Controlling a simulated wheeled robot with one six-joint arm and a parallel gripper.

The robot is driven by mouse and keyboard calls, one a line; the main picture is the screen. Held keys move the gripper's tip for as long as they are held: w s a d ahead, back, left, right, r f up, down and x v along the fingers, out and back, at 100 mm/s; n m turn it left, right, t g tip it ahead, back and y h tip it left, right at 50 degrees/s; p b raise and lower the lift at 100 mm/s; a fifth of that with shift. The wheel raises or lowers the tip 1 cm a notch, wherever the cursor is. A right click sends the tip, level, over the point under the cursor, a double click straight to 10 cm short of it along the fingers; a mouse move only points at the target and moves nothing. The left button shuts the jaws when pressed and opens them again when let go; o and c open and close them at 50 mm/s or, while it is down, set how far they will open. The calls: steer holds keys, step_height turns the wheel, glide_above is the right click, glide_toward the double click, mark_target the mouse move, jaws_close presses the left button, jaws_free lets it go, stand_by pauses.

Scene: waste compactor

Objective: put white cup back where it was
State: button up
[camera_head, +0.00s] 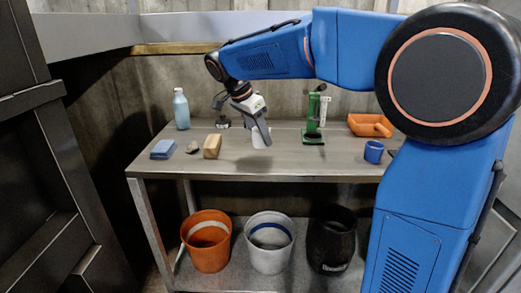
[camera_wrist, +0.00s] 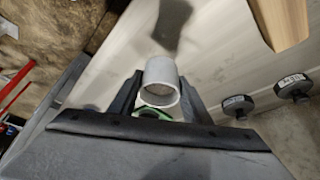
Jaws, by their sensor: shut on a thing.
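The white cup (camera_head: 260,138) is at the middle of the table, under my gripper (camera_head: 262,130). In the wrist view the white cup (camera_wrist: 161,80) sits between the two dark fingers of my gripper (camera_wrist: 160,92), its open mouth toward the camera. My gripper is shut on it. The cup is at or just above the tabletop; I cannot tell whether it touches. Part of the cup is hidden by the fingers in the head view.
On the table (camera_head: 330,168) are a blue bottle (camera_head: 181,109), blue sponge (camera_head: 163,149), wooden block (camera_head: 212,146), small dark item (camera_head: 192,147), green stand (camera_head: 314,117), orange container (camera_head: 370,125) and blue cup (camera_head: 373,151). Orange (camera_head: 207,242), white (camera_head: 269,245) and black (camera_head: 332,240) bins stand below.

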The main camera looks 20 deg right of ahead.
mark_target(260, 147)
steer(key=shift+f, duration=2.3)
steer(key=shift+f, duration=0.1)
steer(key=o, duration=1.2)
steer(key=v, duration=1.2)
